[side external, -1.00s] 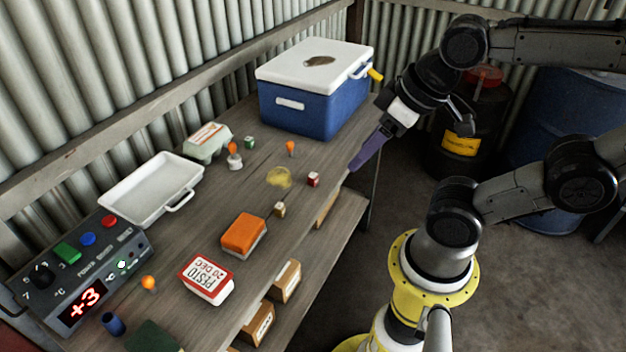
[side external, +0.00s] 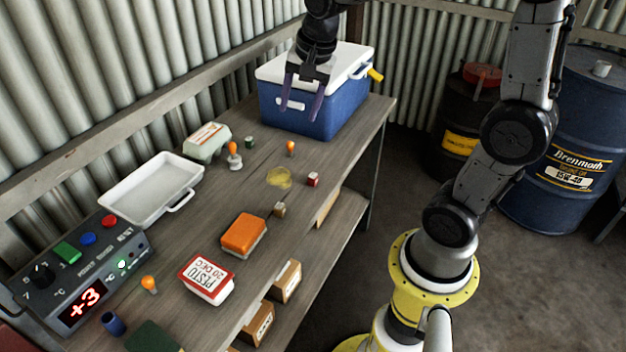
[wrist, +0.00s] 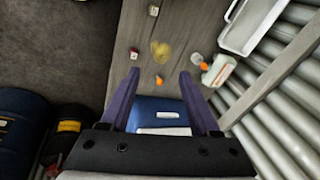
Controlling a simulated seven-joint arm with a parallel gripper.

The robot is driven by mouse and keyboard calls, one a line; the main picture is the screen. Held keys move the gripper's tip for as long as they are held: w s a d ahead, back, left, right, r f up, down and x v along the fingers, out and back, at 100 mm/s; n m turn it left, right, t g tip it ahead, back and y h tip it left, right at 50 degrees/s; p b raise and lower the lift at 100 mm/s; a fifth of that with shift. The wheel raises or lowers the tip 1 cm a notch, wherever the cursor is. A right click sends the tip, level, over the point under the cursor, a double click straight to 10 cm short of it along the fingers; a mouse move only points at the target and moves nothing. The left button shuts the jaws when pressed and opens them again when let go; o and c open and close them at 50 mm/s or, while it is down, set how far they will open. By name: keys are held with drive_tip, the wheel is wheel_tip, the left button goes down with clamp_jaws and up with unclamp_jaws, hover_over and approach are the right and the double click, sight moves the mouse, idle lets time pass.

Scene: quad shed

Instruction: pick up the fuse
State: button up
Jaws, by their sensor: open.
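No small part is clearly marked as the fuse, and I cannot tell which one it is.
The blue cooler (side external: 300,115) with white lid stands at the bench's far end. A white tray (side external: 130,205), a carton (side external: 205,143), an orange box (side external: 240,240), a pesto tub (side external: 207,290) and a control box (side external: 60,300) occupy the bench. A yellow stain (side external: 279,177) marks its top.

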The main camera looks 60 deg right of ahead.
drive_tip(key=w+d+f+m+g, duration=0.2)
drive_tip(key=w+d+f+m, duration=0.1)
drive_tip(key=d+f, duration=0.25)
drive_tip(key=g, duration=0.1)
approach(313, 175)
drive_tip(key=shift+m+y, duration=0.4)
drive_tip(key=f, duration=1)
drive_tip(key=shift+w+d, duration=0.1)
drive_tip(key=shift+d, duration=0.25)
clamp_jaws()
